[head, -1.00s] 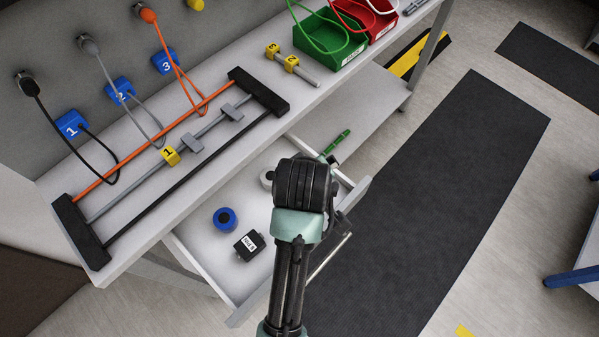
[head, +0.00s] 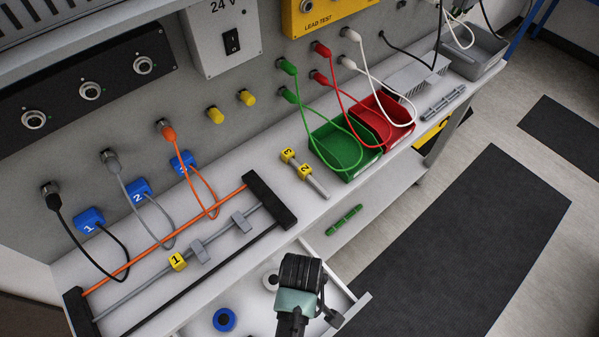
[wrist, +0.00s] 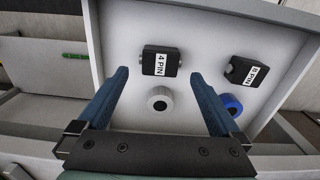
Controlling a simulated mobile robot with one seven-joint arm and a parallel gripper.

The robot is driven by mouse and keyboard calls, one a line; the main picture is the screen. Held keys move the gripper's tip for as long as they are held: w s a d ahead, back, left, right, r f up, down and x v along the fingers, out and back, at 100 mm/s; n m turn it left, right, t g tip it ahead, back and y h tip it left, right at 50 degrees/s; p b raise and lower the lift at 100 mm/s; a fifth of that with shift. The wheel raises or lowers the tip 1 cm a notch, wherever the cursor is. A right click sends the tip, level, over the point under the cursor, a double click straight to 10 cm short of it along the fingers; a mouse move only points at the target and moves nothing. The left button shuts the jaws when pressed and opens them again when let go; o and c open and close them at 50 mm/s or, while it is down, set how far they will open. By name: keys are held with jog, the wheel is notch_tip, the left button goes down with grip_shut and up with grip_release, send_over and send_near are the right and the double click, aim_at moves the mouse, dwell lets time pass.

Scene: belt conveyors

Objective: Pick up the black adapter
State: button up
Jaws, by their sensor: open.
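Two black adapters lie in the open drawer in the wrist view. One adapter (wrist: 161,61), labelled 4 PIN, is ahead of my gripper, between the lines of its fingers. The other adapter (wrist: 245,71) lies to the right; its label ends in PIN, the digit is hard to read. My gripper (wrist: 160,76) is open and empty, with blue fingers spread wide, and appears to be above the drawer. In the head view neither adapter shows; my arm's end covers part of the drawer and the fingers are hidden.
The drawer (head: 263,318) also holds a grey ring (wrist: 160,98) and a blue ring (wrist: 231,104). Drawer walls bound the space closely. Above it, the bench carries a rod frame (head: 270,202), a green bin (head: 340,152) and a red bin (head: 385,122). A green rod (head: 344,219) lies on the lower shelf.

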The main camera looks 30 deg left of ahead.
jog(key=shift+a+f, duration=0.2)
jog(key=shift+f, duration=3.2)
jog(key=c, duration=1.1)
